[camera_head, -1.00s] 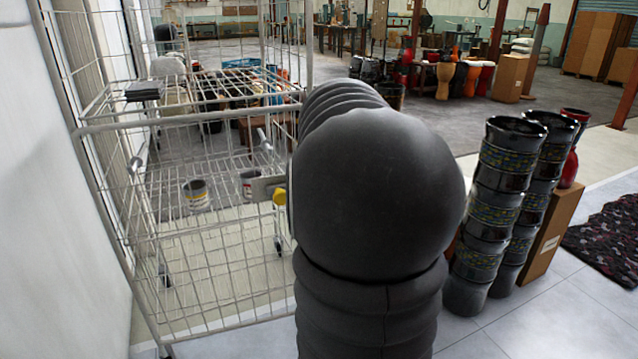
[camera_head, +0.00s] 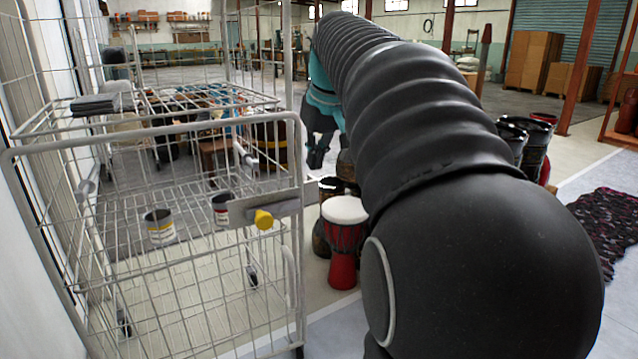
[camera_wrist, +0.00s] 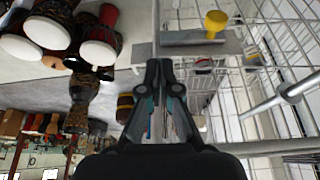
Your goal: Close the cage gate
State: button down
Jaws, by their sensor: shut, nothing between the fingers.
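The wire cage (camera_head: 190,190) stands at the left in the head view. Its light metal wire gate (camera_head: 215,290) faces me, with a flat metal latch plate (camera_head: 285,208) and yellow knob (camera_head: 264,219) near its right edge. I cannot tell whether the gate is fully shut. My gripper (camera_head: 317,158) hangs just right of and beyond the cage's right edge, partly hidden by my arm. In the wrist view my gripper (camera_wrist: 163,68) is shut and empty, its tips pointing toward the latch plate (camera_wrist: 195,42) and yellow knob (camera_wrist: 216,22). I see no clear contact.
Two cans (camera_head: 160,226) sit on the cage's wire shelf. A red drum with a white top (camera_head: 343,240) stands right of the cage, below my arm. Dark drums (camera_head: 525,140) and a patterned rug (camera_head: 610,225) are farther right. A white wall borders the left.

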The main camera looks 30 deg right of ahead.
aim_at(299, 198)
jog(key=x, duration=0.3)
jog(key=w+b+x, duration=0.1)
jog(key=x, duration=0.3)
jog(key=b+x, duration=0.1)
jog(key=x, duration=0.3)
jog(key=shift+w+a+r, duration=0.1)
jog(key=shift+w+r, duration=0.25)
jog(key=shift+w, duration=0.8)
